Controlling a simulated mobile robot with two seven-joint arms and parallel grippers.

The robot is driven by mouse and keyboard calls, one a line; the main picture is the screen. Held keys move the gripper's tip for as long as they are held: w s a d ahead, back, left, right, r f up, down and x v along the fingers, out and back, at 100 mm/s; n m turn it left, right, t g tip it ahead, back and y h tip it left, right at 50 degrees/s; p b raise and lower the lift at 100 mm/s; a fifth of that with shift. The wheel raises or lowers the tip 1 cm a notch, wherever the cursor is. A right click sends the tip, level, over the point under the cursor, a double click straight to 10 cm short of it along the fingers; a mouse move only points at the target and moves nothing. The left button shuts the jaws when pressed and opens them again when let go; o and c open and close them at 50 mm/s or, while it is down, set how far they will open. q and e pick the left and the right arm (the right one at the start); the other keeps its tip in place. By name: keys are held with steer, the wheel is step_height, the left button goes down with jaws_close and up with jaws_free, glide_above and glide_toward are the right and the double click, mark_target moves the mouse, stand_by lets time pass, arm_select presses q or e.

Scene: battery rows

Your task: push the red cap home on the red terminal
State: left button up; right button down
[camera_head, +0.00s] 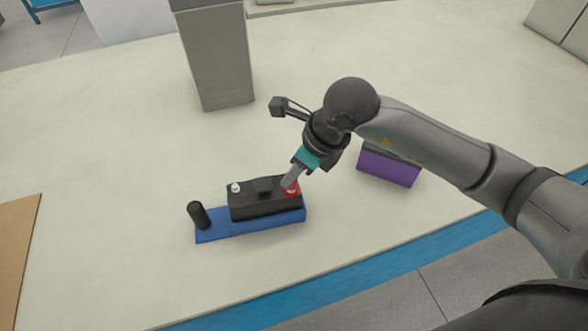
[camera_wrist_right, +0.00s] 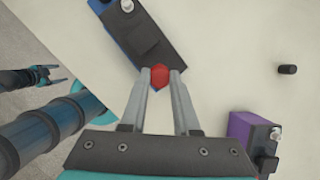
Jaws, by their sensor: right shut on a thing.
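The black battery (camera_head: 264,206) sits on a blue base (camera_head: 245,225) in the head view. The red terminal itself is hidden at its right end, where the red cap (camera_head: 291,189) sits. In the right wrist view the red cap (camera_wrist_right: 160,76) is between the fingertips of my right gripper (camera_wrist_right: 160,84), at the battery's near end. My right gripper (camera_head: 291,182) is shut on the cap from above. How far down the cap sits cannot be seen.
A black post (camera_head: 199,215) rises from the base's left end. A white terminal (camera_head: 235,187) stands on the battery's left. A purple battery (camera_head: 387,171) stands to the right. A small black cylinder (camera_wrist_right: 287,70) lies apart. A grey block (camera_head: 218,60) stands behind. The table front is clear.

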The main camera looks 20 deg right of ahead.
steer(key=shift+f+b, duration=0.85)
steer(key=shift+b, duration=0.05)
stand_by(1.1)
steer(key=c, duration=0.6)
jaws_free()
steer(key=shift+o, duration=0.5)
steer(key=o, duration=0.4)
steer(key=shift+r, duration=0.15)
steer(key=shift+r+p, duration=2.4)
steer(key=shift+r, duration=1)
